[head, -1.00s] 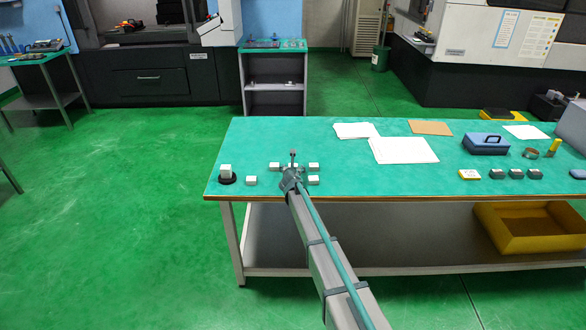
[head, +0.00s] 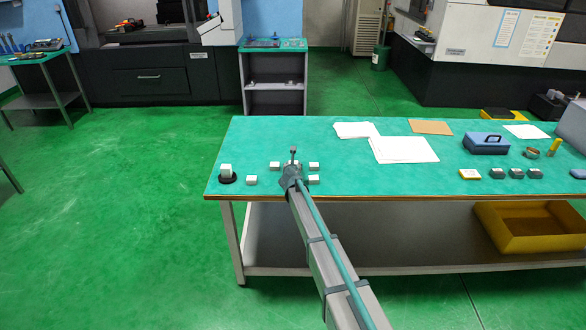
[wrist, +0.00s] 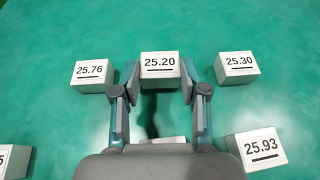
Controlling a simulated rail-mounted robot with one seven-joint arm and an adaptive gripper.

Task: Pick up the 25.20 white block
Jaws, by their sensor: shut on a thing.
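The white block marked 25.20 (wrist: 160,66) is at the top middle of the wrist view, label facing up. My gripper (wrist: 162,74) is shut on it, with one finger against each side. In the head view my gripper (head: 292,172) is over the left part of the green table, and my arm hides the 25.20 block. I cannot tell whether the block touches the table.
Block 25.76 (wrist: 92,76) lies left of the held block, 25.30 (wrist: 238,68) right, and 25.93 (wrist: 260,149) lower right. Another block (head: 226,170) stands on a black round base. Papers (head: 403,150) lie on the green table (head: 340,185).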

